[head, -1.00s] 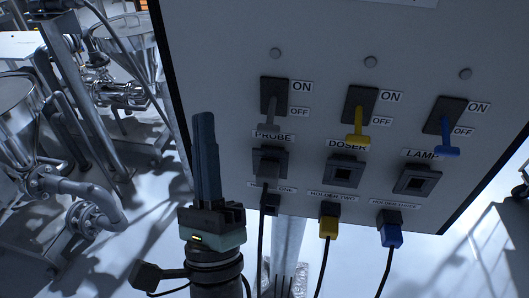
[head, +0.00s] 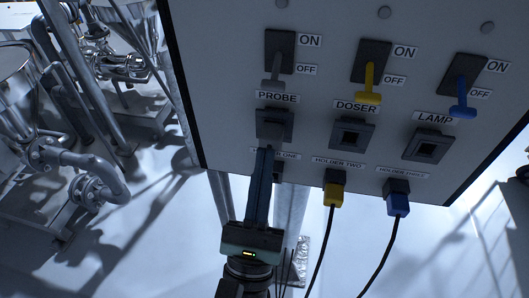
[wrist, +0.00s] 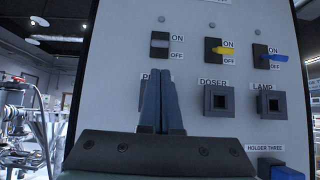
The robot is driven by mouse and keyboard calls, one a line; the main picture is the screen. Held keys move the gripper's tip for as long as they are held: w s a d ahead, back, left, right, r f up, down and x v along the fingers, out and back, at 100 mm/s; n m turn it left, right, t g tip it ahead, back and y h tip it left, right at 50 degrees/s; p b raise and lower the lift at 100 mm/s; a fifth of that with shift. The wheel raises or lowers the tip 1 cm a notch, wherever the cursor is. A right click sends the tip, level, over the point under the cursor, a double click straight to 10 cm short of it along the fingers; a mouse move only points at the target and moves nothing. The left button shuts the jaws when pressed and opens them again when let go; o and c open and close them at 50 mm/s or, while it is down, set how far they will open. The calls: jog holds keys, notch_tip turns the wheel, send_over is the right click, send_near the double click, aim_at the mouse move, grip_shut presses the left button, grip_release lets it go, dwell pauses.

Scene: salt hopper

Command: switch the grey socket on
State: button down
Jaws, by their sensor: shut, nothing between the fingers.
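The grey switch lever (head: 273,82) sits on its black plate above the PROBE label and points down beside OFF. It also shows in the wrist view (wrist: 160,44). Below that label, the PROBE socket (head: 274,123) appears filled by a grey plug. My gripper (head: 266,150) is shut and empty, its fingers pointing up the panel. In the head view its tips overlap the area just below the PROBE socket, covering part of the HOLDER ONE label. In the wrist view the fingers (wrist: 160,84) hide most of the PROBE label and socket. I cannot tell how far the tips are from the panel.
The yellow lever (head: 370,86) and blue lever (head: 462,104) also point down by OFF. The DOSER socket (head: 352,134) and LAMP socket (head: 428,146) are empty. Yellow (head: 334,195) and blue (head: 397,203) plugs hang in lower holders with cables. Pipework (head: 85,185) stands at left.

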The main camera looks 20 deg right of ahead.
aim_at(276, 69)
jog(key=p+x, duration=0.2)
jog(key=x, duration=0.5)
jog(key=shift+w+d+r, duration=0.2)
jog(key=shift+w+r, duration=0.05)
jog(key=shift+r+p, duration=0.15)
jog(key=shift+p, duration=0.35)
jog(key=shift+s+a+r+p, duration=0.1)
jog(key=shift+p, duration=0.2)
